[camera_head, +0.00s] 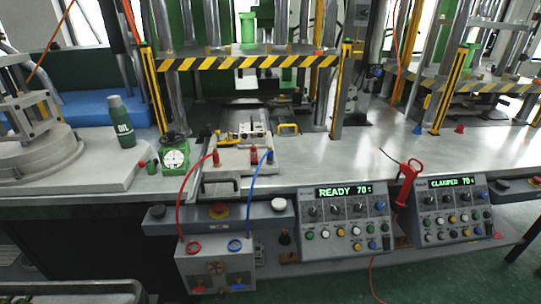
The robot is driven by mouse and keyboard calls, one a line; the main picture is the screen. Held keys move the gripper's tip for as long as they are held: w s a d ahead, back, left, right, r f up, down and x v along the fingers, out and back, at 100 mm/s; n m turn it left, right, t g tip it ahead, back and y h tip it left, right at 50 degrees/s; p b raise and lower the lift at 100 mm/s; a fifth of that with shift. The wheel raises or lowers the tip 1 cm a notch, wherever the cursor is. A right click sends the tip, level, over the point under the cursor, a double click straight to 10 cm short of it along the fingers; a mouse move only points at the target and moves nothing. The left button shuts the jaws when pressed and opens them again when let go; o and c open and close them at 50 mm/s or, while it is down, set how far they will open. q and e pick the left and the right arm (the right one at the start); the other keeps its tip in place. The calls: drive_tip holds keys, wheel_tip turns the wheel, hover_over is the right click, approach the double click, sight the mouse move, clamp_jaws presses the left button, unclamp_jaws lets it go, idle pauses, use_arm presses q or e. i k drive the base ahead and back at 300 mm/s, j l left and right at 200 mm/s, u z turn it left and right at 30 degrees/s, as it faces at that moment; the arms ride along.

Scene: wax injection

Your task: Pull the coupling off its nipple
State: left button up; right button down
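A red coupling (216,158) on the end of a red hose (181,198) stands at the left front of the metal mould plate in the middle of the bench. A blue coupling (270,156) on a blue hose (249,192) stands at its right front. A short red fitting (253,156) without a visible hose is between them, close to the blue one. The nipples under the couplings are too small to make out. Both hoses run down to a grey box (215,272) with a red ring and a blue ring. Neither of my grippers is in view.
A press with striped guard bars (250,62) stands above the mould. A green oil bottle (122,122) and a green-framed gauge (174,158) are to the left. Control panels (345,222) and a red-handled tool (408,180) are at the right front. The bench right of the mould is mostly clear.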

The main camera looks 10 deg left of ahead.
sight(269, 156)
drive_tip(key=i+l, duration=0.15)
drive_tip(key=i, duration=0.25)
drive_tip(key=i+l, duration=0.2)
drive_tip(key=i, duration=0.25)
drive_tip(key=i+l+z, duration=0.1)
drive_tip(key=i, duration=0.3)
